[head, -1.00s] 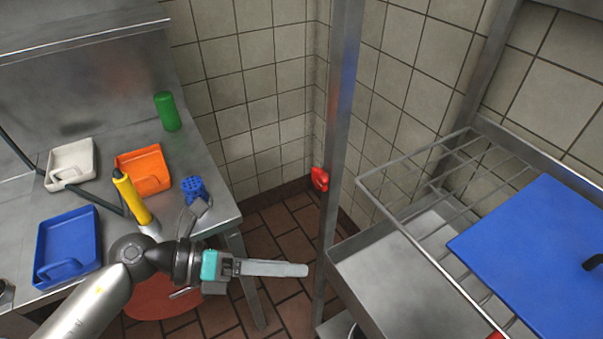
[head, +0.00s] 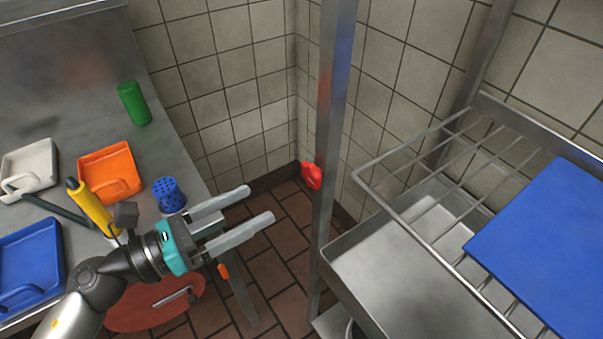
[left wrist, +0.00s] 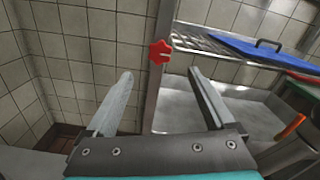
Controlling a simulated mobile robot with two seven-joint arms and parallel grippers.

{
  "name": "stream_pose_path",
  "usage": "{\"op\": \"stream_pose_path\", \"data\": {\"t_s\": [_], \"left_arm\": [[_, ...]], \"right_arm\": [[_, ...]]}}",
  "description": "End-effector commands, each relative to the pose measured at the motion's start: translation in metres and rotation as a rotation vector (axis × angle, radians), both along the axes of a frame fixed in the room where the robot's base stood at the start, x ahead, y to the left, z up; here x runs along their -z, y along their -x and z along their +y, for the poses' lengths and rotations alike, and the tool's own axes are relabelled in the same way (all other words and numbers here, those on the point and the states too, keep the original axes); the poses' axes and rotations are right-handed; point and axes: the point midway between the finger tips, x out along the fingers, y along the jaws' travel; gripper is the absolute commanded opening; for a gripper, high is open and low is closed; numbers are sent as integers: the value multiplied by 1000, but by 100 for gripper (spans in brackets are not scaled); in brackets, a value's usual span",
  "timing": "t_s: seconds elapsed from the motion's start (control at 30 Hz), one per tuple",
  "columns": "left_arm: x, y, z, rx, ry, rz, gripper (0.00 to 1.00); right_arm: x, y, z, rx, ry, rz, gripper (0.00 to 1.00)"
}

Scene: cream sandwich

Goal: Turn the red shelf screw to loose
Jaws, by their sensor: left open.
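The red shelf screw (head: 312,176) is a star-shaped knob on the metal shelf post (head: 331,120), left of the wire shelf. It also shows in the left wrist view (left wrist: 159,52), beyond the fingertips and between the two fingers. My left gripper (head: 261,204) is open and empty, with its fingers pointing right toward the post. In the head view it is left of and below the screw, with a gap between. It also shows in the left wrist view (left wrist: 160,74). My right gripper is in neither view.
A wire shelf (head: 410,165) holding a blue board (head: 545,250) juts out right of the post, above a metal basin (head: 400,270). The steel counter at left holds trays, a green cylinder (head: 134,103) and a blue perforated cup (head: 169,195). Space between counter and post is clear.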

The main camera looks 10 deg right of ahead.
Motion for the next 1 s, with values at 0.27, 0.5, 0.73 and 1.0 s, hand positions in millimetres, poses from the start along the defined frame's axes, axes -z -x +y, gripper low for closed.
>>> {"op": "stream_pose_path", "data": {"t_s": [0.27,0.5,0.73,1.0], "left_arm": [[-3,-21,-58,2,4,-3,88],[-1,-33,-90,0,2,0,88],[0,-36,-100,0,0,0,88],[0,-36,-100,1,-1,0,84]], "right_arm": [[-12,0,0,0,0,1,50],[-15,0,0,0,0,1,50],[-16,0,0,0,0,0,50],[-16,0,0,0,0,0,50]]}}
